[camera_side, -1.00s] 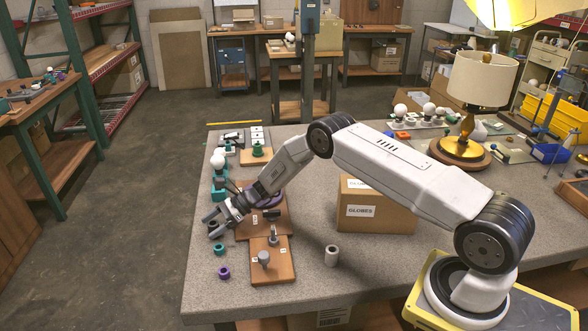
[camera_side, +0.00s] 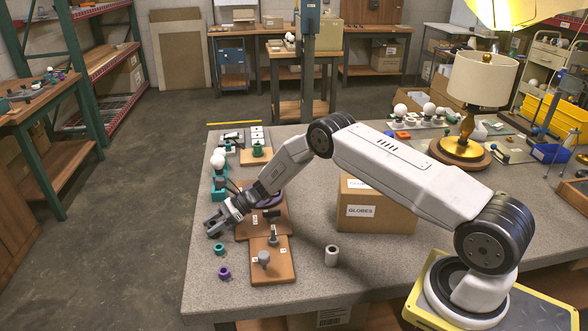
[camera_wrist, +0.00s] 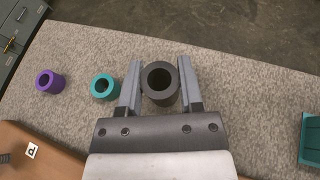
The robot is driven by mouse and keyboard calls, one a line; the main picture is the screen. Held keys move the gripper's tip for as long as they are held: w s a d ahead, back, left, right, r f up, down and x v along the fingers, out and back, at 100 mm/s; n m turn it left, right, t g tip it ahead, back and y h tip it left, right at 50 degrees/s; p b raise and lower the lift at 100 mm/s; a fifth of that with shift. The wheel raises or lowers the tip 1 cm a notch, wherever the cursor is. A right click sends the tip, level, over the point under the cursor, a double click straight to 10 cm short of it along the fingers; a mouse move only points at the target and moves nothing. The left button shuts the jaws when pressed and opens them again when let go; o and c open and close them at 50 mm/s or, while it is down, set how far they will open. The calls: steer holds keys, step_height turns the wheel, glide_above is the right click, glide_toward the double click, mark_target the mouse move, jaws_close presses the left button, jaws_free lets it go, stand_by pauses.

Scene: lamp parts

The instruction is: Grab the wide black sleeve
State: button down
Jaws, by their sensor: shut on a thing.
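The wide black sleeve (camera_wrist: 160,84) is a dark hollow cylinder seen from above in the wrist view, with its open bore facing the camera. My gripper (camera_wrist: 159,88) has one finger on each side of it and is shut on it. In the side view my gripper (camera_side: 214,226) is low at the left edge of the bench, and its fingers largely hide the sleeve. The sleeve is at or just above the grey bench top; I cannot tell which.
A teal sleeve (camera_wrist: 103,86) stands just left of my gripper in the wrist view, with a purple sleeve (camera_wrist: 49,81) beyond it. A wooden board (camera_side: 272,270) and a pale cylinder (camera_side: 332,256) are nearby. A globes box (camera_side: 375,212) stands to the right.

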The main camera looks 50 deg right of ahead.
mark_target(212, 223)
steer(key=shift+r, duration=0.1)
steer(key=shift+r, duration=1.55)
steer(key=s+r, duration=0.9)
steer(key=s, duration=0.5)
steer(key=shift+d+r, duration=0.35)
steer(key=shift+d, duration=0.1)
